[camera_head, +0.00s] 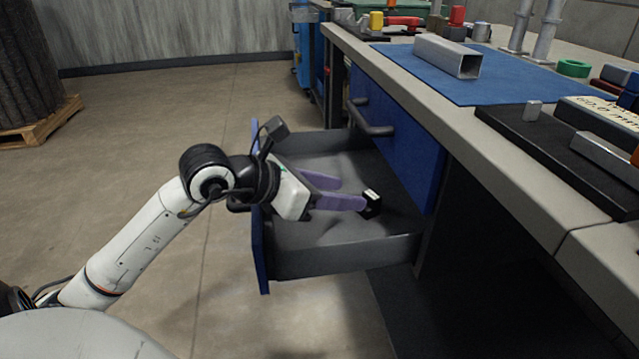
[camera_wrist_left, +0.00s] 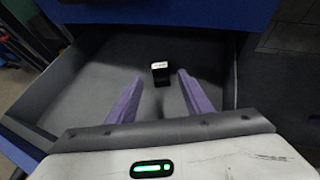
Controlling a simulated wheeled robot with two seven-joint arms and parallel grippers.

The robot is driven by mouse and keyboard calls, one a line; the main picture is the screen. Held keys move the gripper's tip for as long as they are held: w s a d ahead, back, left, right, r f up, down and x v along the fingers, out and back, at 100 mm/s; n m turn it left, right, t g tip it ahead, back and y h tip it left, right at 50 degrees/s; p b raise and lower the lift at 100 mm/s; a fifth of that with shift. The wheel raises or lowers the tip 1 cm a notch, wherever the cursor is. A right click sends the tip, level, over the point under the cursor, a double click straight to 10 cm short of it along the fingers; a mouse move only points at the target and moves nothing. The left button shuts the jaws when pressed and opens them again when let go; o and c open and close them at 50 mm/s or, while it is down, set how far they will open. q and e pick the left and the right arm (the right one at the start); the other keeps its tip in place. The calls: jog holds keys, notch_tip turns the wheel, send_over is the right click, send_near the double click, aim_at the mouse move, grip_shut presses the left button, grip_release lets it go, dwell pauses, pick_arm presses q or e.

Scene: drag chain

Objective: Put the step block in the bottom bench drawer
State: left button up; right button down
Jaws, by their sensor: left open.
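A small black block with a pale top face, which looks like the step block (camera_head: 371,205), sits inside the open lower bench drawer (camera_head: 345,258). It also shows in the left wrist view (camera_wrist_left: 160,72), on the drawer floor. My left gripper (camera_head: 350,194) reaches over the drawer front into the drawer. Its two purple fingers are open. In the left wrist view the block appears between and slightly beyond the fingertips (camera_wrist_left: 160,77), with gaps on both sides. My right gripper is out of view.
A closed blue drawer with a dark handle (camera_head: 371,131) is above the open one. The bench top (camera_head: 510,190) overhangs at the right, with a blue mat (camera_head: 440,86), a square metal tube (camera_head: 447,56) and a black tray (camera_head: 545,150). The rest of the drawer floor looks clear.

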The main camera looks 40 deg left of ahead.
pick_arm(q)
jog(key=v, duration=0.5)
jog(key=shift+s+r+p, duration=0.15)
jog(key=shift+s+p, duration=0.1)
jog(key=shift+p, duration=0.1)
